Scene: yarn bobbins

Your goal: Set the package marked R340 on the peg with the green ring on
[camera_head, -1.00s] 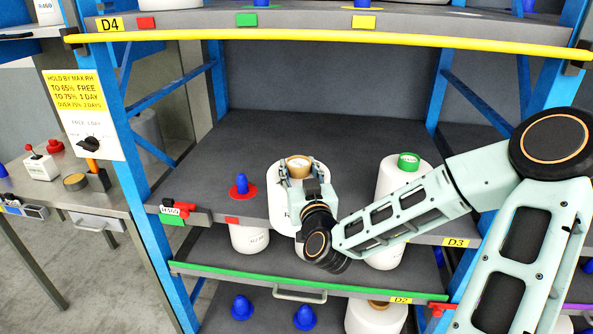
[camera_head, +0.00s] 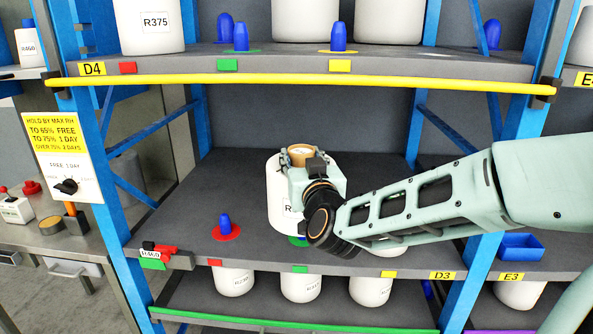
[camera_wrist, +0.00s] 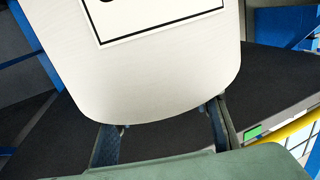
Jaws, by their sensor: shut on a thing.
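My gripper (camera_head: 303,160) is shut on a white package (camera_head: 280,185) with a brown core on top. In the head view its label shows an "R"; the rest is hidden by my wrist. The package bottom looks above the shelf, but the gap is hard to judge.
A blue peg on a red ring (camera_head: 226,232) stands left of the package. A low white shape (camera_head: 392,250) shows beneath my arm, mostly hidden. Shelf D4 has another green-ringed peg (camera_head: 240,38).

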